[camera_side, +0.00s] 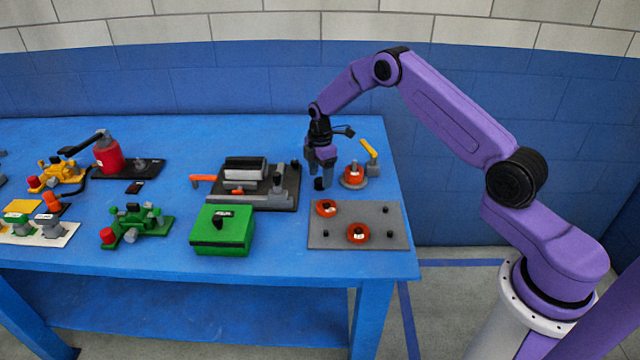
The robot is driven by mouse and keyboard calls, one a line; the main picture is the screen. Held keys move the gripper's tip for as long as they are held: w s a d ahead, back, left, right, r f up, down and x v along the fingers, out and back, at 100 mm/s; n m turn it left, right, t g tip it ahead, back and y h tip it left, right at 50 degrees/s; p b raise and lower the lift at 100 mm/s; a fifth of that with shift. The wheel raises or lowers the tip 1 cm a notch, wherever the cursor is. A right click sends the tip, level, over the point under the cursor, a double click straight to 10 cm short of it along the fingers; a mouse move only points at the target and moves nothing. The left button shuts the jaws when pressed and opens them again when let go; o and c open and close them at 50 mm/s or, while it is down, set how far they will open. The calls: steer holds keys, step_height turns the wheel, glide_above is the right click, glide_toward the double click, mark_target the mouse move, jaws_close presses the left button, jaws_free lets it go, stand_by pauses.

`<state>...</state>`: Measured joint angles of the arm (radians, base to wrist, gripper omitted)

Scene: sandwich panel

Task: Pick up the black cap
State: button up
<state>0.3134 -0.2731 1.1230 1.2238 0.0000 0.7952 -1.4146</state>
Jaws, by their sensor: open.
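My gripper (321,176) points down over the blue table, between the grey machine block and the red round fixture. Its two fingers are apart. A small black piece (319,184), which looks like the black cap, shows low at the fingertips. I cannot tell whether it sits between the fingers or just in front of them, or whether they touch it. It looks to be at table level. The fingers hide part of the surface behind them.
The red fixture (352,180) with a yellow lever (369,149) stands close on the right. A grey plate (345,220) with red rings and black pegs lies in front. A grey machine block (283,198) and a green box (235,242) are to the left.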

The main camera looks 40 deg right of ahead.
steer(key=shift+f, duration=1.05)
steer(key=c, duration=1.1)
steer(key=shift+r, duration=0.15)
